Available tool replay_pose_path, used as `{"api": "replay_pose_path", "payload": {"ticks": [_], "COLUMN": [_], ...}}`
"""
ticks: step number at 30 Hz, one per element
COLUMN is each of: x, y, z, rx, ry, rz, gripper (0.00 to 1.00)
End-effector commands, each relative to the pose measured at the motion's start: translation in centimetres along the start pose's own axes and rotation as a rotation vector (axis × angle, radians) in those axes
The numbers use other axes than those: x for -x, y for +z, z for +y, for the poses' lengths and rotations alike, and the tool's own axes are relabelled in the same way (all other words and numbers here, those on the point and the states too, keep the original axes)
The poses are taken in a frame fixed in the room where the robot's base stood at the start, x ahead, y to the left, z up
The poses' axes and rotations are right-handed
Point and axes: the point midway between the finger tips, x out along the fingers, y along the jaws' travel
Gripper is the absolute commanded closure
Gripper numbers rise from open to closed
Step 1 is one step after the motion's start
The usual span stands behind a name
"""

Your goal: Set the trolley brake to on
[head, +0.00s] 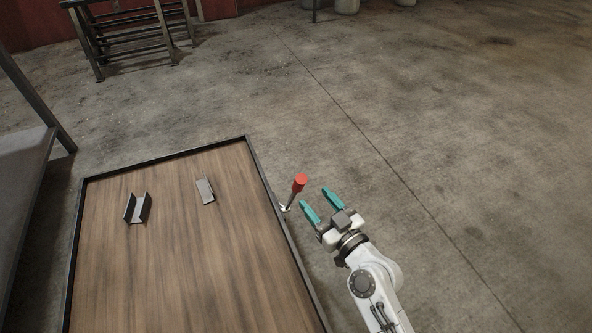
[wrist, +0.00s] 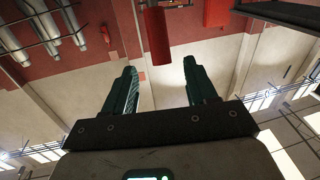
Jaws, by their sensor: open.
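The brake lever has a red grip (head: 299,183) on a thin metal stem that rises beside the right edge of the wooden-topped trolley (head: 225,245). My gripper (head: 318,203) is open and empty, just right of the lever. Its teal fingers point up and left, apart from the red grip in the head view. In the wrist view the red grip (wrist: 157,36) hangs at the top, beyond and between the tips of the open fingers (wrist: 160,80). I cannot tell the brake's marked setting from these views.
A grey channel-shaped bracket (head: 138,208) and a small grey plate (head: 205,190) lie on the trolley top. A grey surface with a metal post (head: 40,105) stands at the left. A dark metal rack (head: 130,35) is at the back left. The concrete floor to the right is clear.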

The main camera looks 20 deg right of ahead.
Motion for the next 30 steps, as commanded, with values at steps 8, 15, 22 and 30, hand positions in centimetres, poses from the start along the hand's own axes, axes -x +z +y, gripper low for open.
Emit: {"api": "replay_pose_path", "payload": {"ticks": [8, 15, 22, 30], "x": [-4.8, -8.4, -9.9, -10.0], "y": [-0.2, -0.1, 0.1, 0.1], "z": [0.0, -0.1, -0.1, -0.1], "rx": [0.001, 0.001, 0.0, 0.0], "ry": [-0.001, -0.002, -0.002, -0.002], "rz": [0.001, 0.0, -0.002, -0.002], "gripper": [0.43, 0.43, 0.43, 0.43]}}
